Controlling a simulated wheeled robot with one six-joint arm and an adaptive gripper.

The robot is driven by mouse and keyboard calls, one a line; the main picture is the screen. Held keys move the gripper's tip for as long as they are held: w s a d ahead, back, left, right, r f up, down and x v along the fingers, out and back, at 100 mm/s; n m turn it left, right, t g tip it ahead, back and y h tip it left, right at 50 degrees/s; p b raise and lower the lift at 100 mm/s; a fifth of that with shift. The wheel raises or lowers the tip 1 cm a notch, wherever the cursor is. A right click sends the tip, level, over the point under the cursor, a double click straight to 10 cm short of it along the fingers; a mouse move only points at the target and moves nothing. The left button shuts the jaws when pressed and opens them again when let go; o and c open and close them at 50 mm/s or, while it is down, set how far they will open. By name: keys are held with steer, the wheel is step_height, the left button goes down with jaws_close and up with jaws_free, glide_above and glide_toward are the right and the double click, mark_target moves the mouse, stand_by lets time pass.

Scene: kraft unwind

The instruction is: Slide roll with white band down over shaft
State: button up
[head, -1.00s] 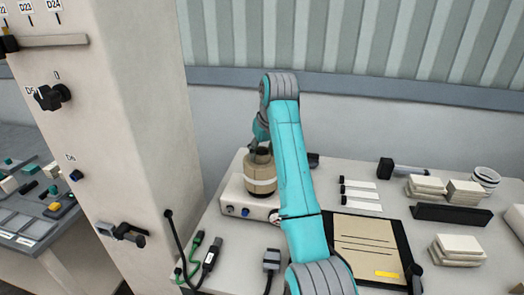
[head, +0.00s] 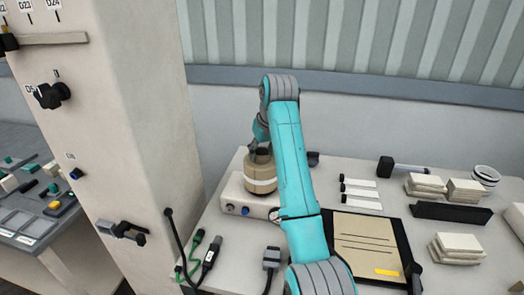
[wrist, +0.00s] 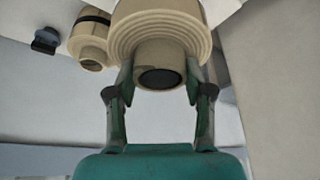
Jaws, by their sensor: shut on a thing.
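The tan roll with a pale band (head: 260,184) is upright at the grey-white unwind unit (head: 244,205) on the bench, left of my arm. In the wrist view the held roll (wrist: 160,28) shows stepped rings and a narrower core with a dark round opening. My gripper (wrist: 160,76) is shut on this core, one finger on each side. In the head view my gripper is mostly hidden behind the arm and roll. The shaft cannot be made out, and I cannot tell how far the roll is over it.
In the wrist view a smaller tan roll with a black band (wrist: 92,40) is at the upper left, near a dark knob (wrist: 45,40). A clipboard (head: 368,240), white block stacks (head: 458,248) and a black bar (head: 450,213) lie right of my arm. A beige column (head: 125,130) stands left.

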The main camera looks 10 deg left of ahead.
steer(key=shift+f, duration=0.4)
stand_by(0.9)
steer(key=o, duration=1.2)
steer(key=shift+o, duration=0.2)
